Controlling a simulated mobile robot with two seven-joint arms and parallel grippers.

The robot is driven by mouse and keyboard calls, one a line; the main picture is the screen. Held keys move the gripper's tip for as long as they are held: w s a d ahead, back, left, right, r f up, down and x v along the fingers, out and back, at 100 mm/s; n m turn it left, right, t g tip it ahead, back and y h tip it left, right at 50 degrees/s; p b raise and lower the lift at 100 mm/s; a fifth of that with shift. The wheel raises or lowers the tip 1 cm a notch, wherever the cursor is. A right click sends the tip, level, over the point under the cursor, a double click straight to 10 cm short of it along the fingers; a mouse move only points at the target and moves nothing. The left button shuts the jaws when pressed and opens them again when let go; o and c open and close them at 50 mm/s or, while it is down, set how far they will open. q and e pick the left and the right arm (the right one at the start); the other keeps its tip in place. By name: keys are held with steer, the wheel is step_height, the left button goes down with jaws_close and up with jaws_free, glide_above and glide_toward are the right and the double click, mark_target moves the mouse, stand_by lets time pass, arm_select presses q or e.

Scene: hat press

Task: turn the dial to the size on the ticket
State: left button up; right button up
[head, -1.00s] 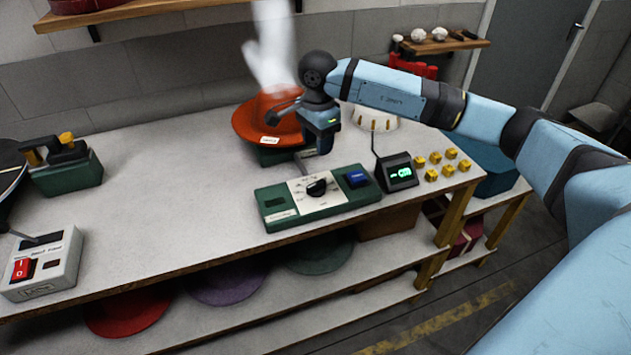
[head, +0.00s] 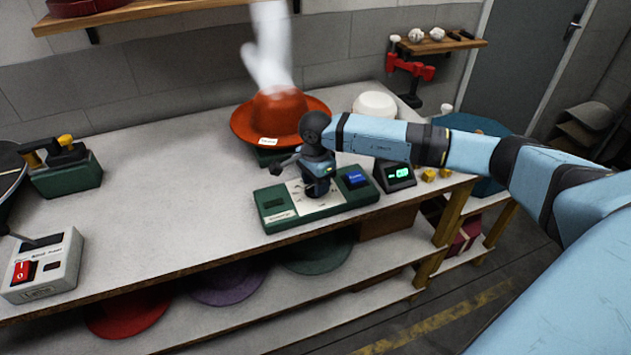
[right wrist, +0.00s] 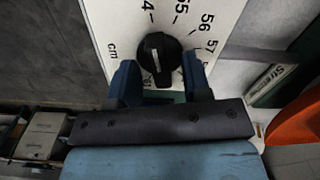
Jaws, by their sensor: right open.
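The black dial (right wrist: 158,60) sits on a white scale plate (right wrist: 115,25) marked "cm", with 55, 56 and 57 readable. A pale mark shows on its knob; the exact size it points to is unclear. In the head view the dial is mostly hidden by my right gripper (head: 318,190), over the green control box (head: 275,208). In the right wrist view this gripper (right wrist: 160,82) is open, one finger on each side of the knob; contact is unclear. A white ticket (head: 268,142) lies on the orange hat's brim; its writing is too small to read. My left gripper is out of view.
The orange hat (head: 265,118) stands behind the box, under blurred white steam. A blue button (head: 354,177) and a display with green characters (head: 401,173) are close to the right. A switch box (head: 45,265) stands front left. The table's middle left is clear.

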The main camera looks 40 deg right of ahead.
jaws_close()
